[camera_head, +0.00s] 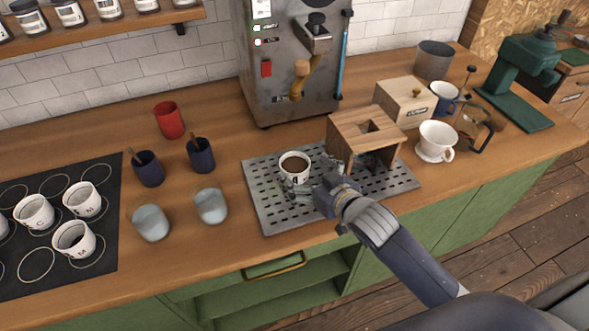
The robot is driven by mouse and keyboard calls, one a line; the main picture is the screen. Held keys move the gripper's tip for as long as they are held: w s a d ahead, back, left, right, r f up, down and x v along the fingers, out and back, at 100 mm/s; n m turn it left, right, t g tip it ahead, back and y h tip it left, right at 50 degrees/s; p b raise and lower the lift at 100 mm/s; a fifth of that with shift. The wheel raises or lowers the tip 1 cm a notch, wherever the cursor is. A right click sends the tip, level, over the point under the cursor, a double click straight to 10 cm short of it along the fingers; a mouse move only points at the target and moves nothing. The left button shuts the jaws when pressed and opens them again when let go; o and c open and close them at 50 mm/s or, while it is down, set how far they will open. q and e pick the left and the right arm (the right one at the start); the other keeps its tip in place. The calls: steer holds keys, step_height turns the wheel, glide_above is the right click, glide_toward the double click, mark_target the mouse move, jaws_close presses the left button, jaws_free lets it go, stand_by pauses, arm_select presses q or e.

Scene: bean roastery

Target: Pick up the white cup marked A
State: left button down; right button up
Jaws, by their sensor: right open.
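A white cup (295,164) with dark liquid in it stands upright on the perforated metal tray (258,213). A dark mark shows low on its front, partly hidden by my fingers, so I cannot read it surely. My right gripper (304,179) reaches in from the lower right, open, with its fingers low at the cup's front and right side. I cannot tell whether they touch it. My left gripper is not in view.
A wooden stand (366,128) is on the tray, close right of the gripper. A steel machine (285,85) stands behind. Dark blue cups (148,169), a red cup (169,120) and pale glasses (211,206) stand left. Several lettered white cups are on a black mat (104,172).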

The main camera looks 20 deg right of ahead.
mark_target(288, 159)
steer(key=shift+w+a+f, duration=0.1)
steer(key=shift+w+f, duration=0.05)
steer(key=shift+w, duration=0.45)
steer(key=p+x, duration=0.1)
steer(key=x, duration=0.3)
steer(key=shift+f, duration=0.1)
steer(key=shift+w+f, duration=0.15)
steer(key=shift+w, duration=0.1)
steer(key=shift+w+f, duration=0.1)
steer(key=c, duration=1.4)
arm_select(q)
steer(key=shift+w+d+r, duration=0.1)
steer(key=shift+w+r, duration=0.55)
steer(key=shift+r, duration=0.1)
arm_select(e)
steer(key=shift+c, duration=0.8)
